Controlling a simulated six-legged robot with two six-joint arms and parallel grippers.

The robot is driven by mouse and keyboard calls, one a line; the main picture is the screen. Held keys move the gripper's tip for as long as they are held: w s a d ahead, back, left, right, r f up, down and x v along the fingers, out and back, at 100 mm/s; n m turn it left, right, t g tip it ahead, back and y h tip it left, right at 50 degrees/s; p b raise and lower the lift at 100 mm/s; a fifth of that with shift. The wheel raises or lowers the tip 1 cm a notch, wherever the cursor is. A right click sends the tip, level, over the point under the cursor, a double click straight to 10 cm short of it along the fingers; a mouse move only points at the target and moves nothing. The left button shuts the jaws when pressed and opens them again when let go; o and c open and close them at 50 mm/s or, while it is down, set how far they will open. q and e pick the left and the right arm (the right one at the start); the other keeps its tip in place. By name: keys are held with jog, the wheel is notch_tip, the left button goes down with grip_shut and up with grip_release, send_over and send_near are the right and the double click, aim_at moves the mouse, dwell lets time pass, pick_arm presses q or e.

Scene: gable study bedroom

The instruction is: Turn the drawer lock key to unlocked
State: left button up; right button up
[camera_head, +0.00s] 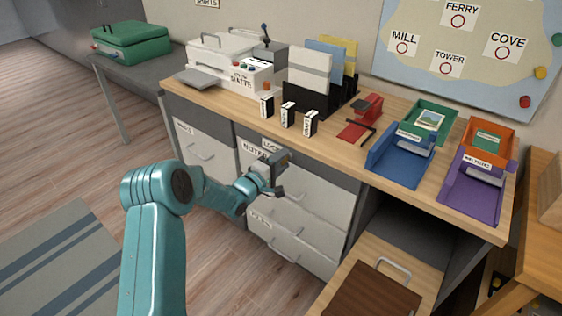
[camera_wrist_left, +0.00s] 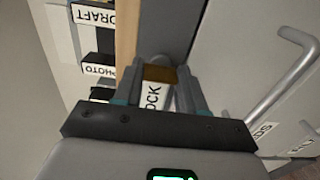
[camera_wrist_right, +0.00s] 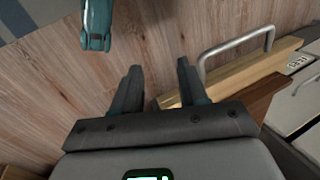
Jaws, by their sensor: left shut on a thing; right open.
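My left gripper (camera_head: 277,162) is at the dark strip below the desk top, by the LOCK label (camera_head: 269,144). In the left wrist view its fingers (camera_wrist_left: 163,75) are shut on a small brass-brown piece, the key (camera_wrist_left: 160,74), just above the LOCK label (camera_wrist_left: 152,96). The fingers hide most of the key, and I cannot tell which way it is turned. The drawers (camera_head: 281,184) below are closed. My right gripper (camera_wrist_right: 158,75) is open and empty above the wood floor; it is out of the head view.
Blue (camera_head: 401,156) and purple (camera_head: 471,192) trays, a red punch-like tool (camera_head: 361,118) and a printer (camera_head: 222,57) stand on the desk. The floor at left is clear, with a striped rug (camera_head: 62,255).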

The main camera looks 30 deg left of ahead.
pick_arm(q)
jog(key=shift+f, duration=0.1)
dwell(0.3)
jog(key=o, duration=1.1)
jog(key=shift+c, duration=0.2)
jog(key=shift+s, duration=0.1)
jog(key=s+a+p, duration=0.1)
jog(key=s, duration=1.5)
jog(key=shift+a+p, duration=0.15)
jog(key=shift+p, duration=0.2)
